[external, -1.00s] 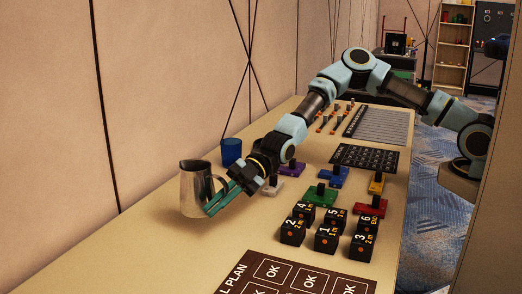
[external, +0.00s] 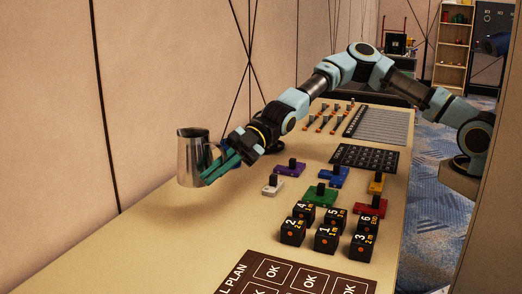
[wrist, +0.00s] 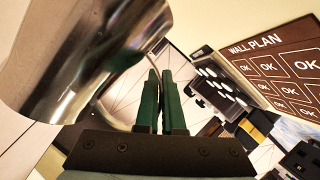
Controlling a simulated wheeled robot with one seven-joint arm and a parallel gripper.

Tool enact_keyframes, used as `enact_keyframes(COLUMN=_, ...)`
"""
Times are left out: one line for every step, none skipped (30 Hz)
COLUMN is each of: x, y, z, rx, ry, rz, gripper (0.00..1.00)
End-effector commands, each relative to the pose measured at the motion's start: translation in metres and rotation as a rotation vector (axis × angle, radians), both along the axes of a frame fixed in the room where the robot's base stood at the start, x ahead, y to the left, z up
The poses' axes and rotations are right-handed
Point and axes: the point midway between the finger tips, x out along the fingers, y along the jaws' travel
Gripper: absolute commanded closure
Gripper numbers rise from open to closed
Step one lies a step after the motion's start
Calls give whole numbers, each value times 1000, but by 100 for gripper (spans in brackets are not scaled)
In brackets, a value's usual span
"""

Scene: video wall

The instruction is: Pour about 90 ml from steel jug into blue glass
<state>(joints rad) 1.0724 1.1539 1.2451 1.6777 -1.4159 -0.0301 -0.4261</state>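The steel jug (external: 193,158) is held upright above the left part of the table, with its shadow below it. My gripper (external: 210,174) is shut on the jug's right side, where the handle is, with its green fingers close together. In the wrist view the jug (wrist: 85,55) fills the upper left, and the gripper fingers (wrist: 161,88) meet at a thin edge of its handle. The blue glass (external: 225,144) is almost wholly hidden behind the jug and gripper; only a sliver of blue shows. The jug's contents cannot be seen.
Coloured blocks with black knobs, such as a green one (external: 320,195), stand right of the gripper. Several black numbered cubes (external: 327,238) and the wall plan board (external: 290,278) lie nearer the camera. The table's left front (external: 150,240) is clear.

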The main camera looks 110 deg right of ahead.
Motion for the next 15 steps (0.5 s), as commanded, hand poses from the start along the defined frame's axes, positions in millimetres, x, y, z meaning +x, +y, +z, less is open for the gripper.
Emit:
enact_keyframes(x=0, y=1, z=2, rx=6, ry=2, rz=0, gripper=100)
enact_keyframes(x=0, y=1, z=5, rx=6, ry=2, rz=0, gripper=100)
enact_keyframes(x=0, y=1, z=8, rx=6, ry=1, rz=1, gripper=100)
enact_keyframes(x=0, y=1, z=11, rx=6, ry=1, rz=1, gripper=100)
enact_keyframes(x=0, y=1, z=13, rx=7, ry=1, rz=1, gripper=100)
enact_keyframes(x=0, y=0, z=17, rx=6, ry=1, rz=-1, gripper=100)
enact_keyframes(x=0, y=-1, z=20, rx=7, ry=0, rz=-1, gripper=100)
enact_keyframes(x=-1, y=-1, z=21, rx=3, ry=1, rz=-1, gripper=100)
enact_keyframes(x=-4, y=-2, z=20, rx=-2, ry=1, rz=-1, gripper=100)
enact_keyframes(x=-5, y=-2, z=19, rx=-4, ry=2, rz=-2, gripper=100)
enact_keyframes(x=-7, y=-3, z=19, rx=-3, ry=2, rz=-3, gripper=100)
enact_keyframes(x=-9, y=-4, z=19, rx=-3, ry=1, rz=-5, gripper=100)
enact_keyframes(x=-10, y=-5, z=18, rx=-3, ry=2, rz=-7, gripper=100)
enact_keyframes(x=-12, y=-6, z=18, rx=-4, ry=2, rz=-9, gripper=100)
enact_keyframes(x=-15, y=-7, z=17, rx=-4, ry=2, rz=-11, gripper=100)
